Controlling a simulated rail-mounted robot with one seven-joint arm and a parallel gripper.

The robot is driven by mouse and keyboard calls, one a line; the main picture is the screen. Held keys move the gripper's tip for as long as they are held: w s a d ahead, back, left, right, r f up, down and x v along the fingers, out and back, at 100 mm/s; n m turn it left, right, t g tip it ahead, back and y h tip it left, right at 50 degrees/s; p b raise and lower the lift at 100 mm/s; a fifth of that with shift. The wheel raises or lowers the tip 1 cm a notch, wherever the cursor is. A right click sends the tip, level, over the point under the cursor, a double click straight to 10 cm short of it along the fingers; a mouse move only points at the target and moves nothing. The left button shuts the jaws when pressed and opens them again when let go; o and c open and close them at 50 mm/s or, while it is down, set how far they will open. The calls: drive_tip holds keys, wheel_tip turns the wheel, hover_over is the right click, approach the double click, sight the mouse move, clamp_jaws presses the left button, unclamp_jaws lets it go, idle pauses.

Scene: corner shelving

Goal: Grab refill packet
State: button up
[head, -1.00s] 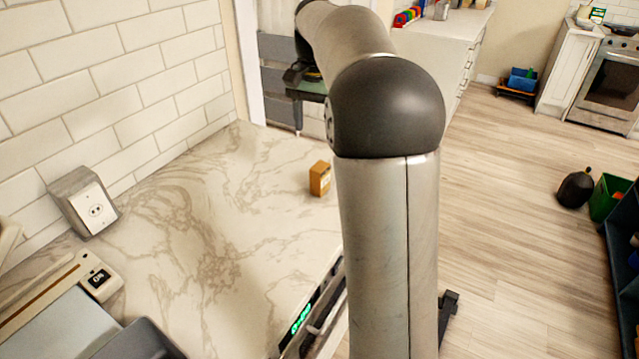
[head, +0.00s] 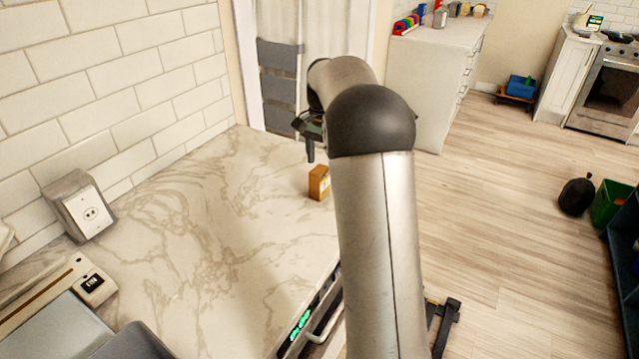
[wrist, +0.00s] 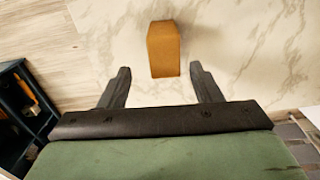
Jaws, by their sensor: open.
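A small orange-brown packet (head: 319,182), shaped like a box, stands upright on the marble counter near its right edge. In the wrist view the packet (wrist: 163,49) lies just beyond and between my fingertips, not touching them. My gripper (wrist: 158,77) is open and empty, its two dark fingers spread apart. In the head view my gripper (head: 310,150) is above the counter behind the packet, partly hidden by my arm.
The marble counter (head: 220,215) is clear around the packet. A tiled wall (head: 110,80) with a socket box (head: 85,205) stands at left. An appliance with a green display (head: 300,322) is below the counter's front edge. Open wood floor (head: 490,230) lies right.

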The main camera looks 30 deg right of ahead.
sight(321, 168)
drive_tip(key=shift+w+a+f+p, duration=0.1)
drive_tip(key=shift+a+f+p, duration=0.1)
drive_tip(key=shift+f, duration=1.25)
drive_tip(key=shift+a+f+p, duration=0.1)
drive_tip(key=shift+a+f, duration=0.05)
drive_tip(key=shift+f, duration=1.25)
drive_tip(key=c, duration=1.1)
